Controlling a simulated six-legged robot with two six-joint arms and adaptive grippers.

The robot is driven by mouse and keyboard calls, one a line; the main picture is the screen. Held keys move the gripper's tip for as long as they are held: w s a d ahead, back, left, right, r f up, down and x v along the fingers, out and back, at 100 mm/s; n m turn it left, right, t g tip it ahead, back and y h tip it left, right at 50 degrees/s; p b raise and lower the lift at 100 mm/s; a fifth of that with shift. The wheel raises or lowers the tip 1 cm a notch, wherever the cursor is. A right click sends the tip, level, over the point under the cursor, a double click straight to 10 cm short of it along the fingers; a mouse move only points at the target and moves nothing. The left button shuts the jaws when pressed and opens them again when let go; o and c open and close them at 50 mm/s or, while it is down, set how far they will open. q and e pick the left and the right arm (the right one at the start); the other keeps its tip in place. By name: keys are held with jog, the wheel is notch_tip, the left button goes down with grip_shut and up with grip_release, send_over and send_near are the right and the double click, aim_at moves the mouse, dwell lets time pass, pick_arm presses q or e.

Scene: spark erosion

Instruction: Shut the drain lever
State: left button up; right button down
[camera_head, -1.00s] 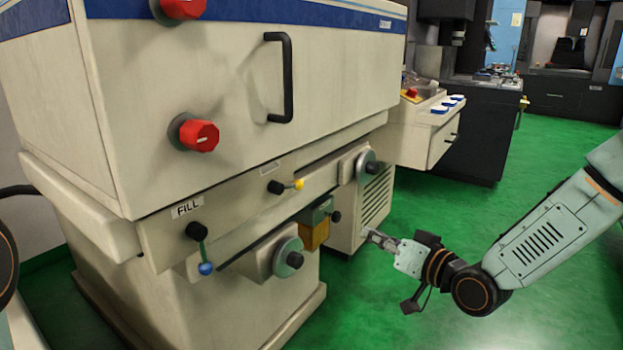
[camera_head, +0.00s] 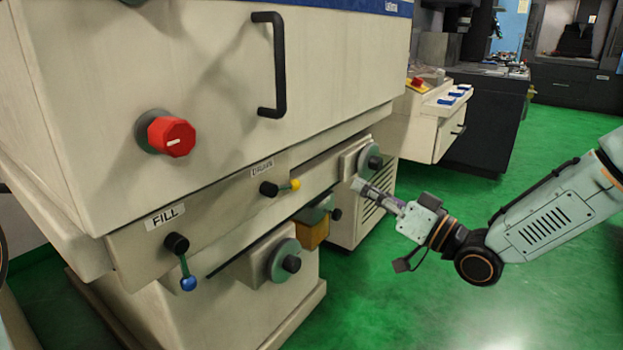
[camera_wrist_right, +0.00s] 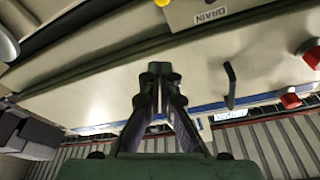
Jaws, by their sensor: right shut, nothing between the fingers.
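The drain lever (camera_head: 281,187) has a black hub and a yellow knob pointing right, roughly level, below the DRAIN label (camera_head: 262,168) on the machine's front panel. In the right wrist view its yellow knob (camera_wrist_right: 162,3) is cut by the top edge, beside the DRAIN label (camera_wrist_right: 212,15). My right gripper (camera_head: 362,187) is shut and empty, to the right of the lever and apart from it. Its closed fingers also show in the right wrist view (camera_wrist_right: 159,72). My left gripper is not in view.
The fill lever (camera_head: 184,265), with a blue knob pointing down, is left of the drain lever. A red knob (camera_head: 171,135) and black handle (camera_head: 278,65) sit above. Grey handwheels (camera_head: 283,262) and (camera_head: 370,162) stick out nearby. Green floor (camera_head: 400,310) is open at right.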

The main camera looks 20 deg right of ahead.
aim_at(282, 188)
jog(key=w+a+f+b, duration=0.1)
jog(key=w+a+b, duration=0.3)
jog(key=w+a, duration=0.4)
jog(key=shift+w+f+b, duration=0.15)
jog(key=shift+w+b, duration=0.25)
dwell(0.4)
dwell(0.4)
jog(key=shift+f+m+p, duration=0.25)
jog(key=shift+m+p, duration=0.05)
jog(key=shift+m, duration=0.2)
